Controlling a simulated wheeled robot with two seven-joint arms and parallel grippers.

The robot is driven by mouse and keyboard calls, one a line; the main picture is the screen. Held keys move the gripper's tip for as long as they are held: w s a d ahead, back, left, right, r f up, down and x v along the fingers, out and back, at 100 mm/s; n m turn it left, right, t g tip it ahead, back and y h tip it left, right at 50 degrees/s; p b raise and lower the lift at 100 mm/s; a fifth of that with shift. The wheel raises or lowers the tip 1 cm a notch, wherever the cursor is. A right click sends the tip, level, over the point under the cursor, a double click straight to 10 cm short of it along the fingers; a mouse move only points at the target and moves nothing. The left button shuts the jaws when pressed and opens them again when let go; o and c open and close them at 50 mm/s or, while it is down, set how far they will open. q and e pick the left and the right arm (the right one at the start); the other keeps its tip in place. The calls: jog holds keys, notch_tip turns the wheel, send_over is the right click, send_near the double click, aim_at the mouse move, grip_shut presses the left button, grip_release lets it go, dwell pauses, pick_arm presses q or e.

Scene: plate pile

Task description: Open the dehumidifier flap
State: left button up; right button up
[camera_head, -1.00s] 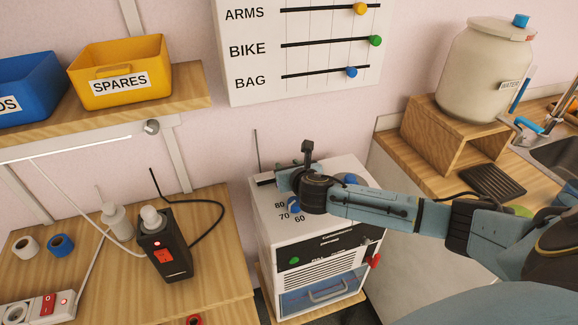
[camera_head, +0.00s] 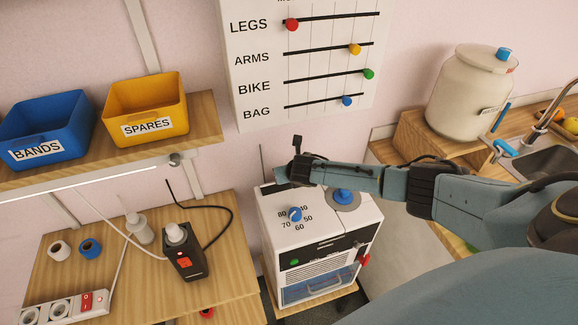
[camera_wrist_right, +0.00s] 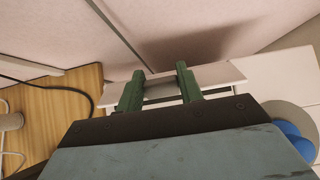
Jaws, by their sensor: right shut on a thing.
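The white dehumidifier (camera_head: 320,230) stands on a low wooden stand at centre. Its top has a blue dial (camera_head: 295,214) with numbers around it and a larger blue knob (camera_head: 343,196). My right gripper (camera_head: 283,173) is over the top's back left edge, its arm coming in from the right. In the right wrist view, the green fingers of this gripper (camera_wrist_right: 160,78) are shut on a pale, thin flap (camera_wrist_right: 218,75), which looks raised along the back edge near the wall. In the head view the flap is mostly hidden by the gripper. My left gripper is out of view.
A wooden table (camera_head: 225,255) at left holds a black device (camera_head: 184,255), tape rolls and a power strip (camera_head: 65,306). A shelf above holds blue (camera_head: 45,130) and yellow (camera_head: 146,107) bins. A counter with a jar (camera_head: 470,95) and sink is at right.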

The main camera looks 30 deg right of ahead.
jog(key=shift+w+d+r+g+p, duration=0.1)
jog(key=shift+w+r+g+p, duration=0.2)
jog(key=shift+g, duration=0.4)
jog(key=shift+w+f+y, duration=0.1)
jog(key=shift+f+y, duration=0.05)
jog(key=shift+y, duration=0.15)
jog(key=o, duration=1)
jog(key=shift+s+r, duration=0.35)
jog(key=shift+r, duration=0.2)
jog(key=shift+v, duration=1)
jog(key=s+a, duration=0.1)
jog(key=s, duration=0.2)
jog(key=s+a, duration=0.1)
jog(key=s, duration=0.3)
jog(key=s+a, duration=0.1)
jog(key=s, duration=0.3)
jog(key=shift+s+f, duration=0.15)
jog(key=shift+s, duration=0.1)
